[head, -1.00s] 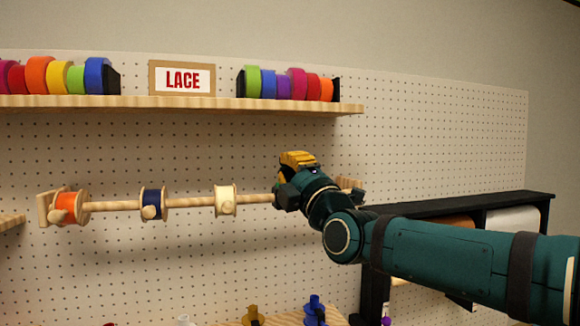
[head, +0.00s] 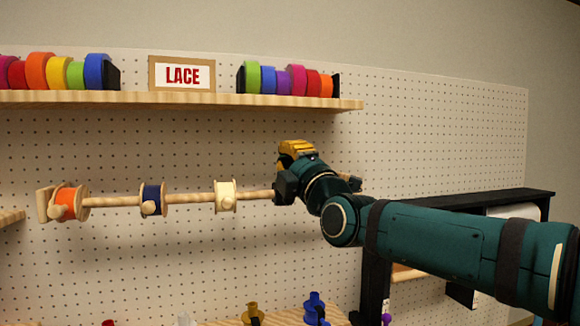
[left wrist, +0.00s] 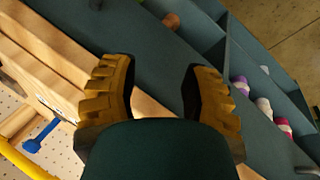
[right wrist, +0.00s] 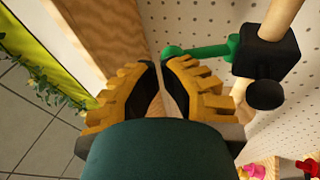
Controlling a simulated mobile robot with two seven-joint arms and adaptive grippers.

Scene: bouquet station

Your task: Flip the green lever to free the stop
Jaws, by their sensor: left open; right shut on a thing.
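The green lever (right wrist: 205,51) shows in the right wrist view, reaching left from a black block, the stop (right wrist: 266,56), at the end of the wooden rod. My right gripper (right wrist: 163,66) is shut at the lever's round outer end; its fingertips partly hide the contact. In the head view my right gripper (head: 290,168) is at the rod's right end and hides the lever. Orange (head: 67,203), navy (head: 153,197) and cream (head: 226,196) spools sit apart on the rod (head: 110,201). My left gripper (left wrist: 160,85) is open and empty, seen only in its wrist view.
A wooden shelf (head: 200,99) with coloured rolls and a LACE sign (head: 182,76) runs above the rod. A pegboard (head: 430,130) stands behind. A black rack (head: 455,199) is at the right. A blue lever-like part (left wrist: 42,138) shows in the left wrist view.

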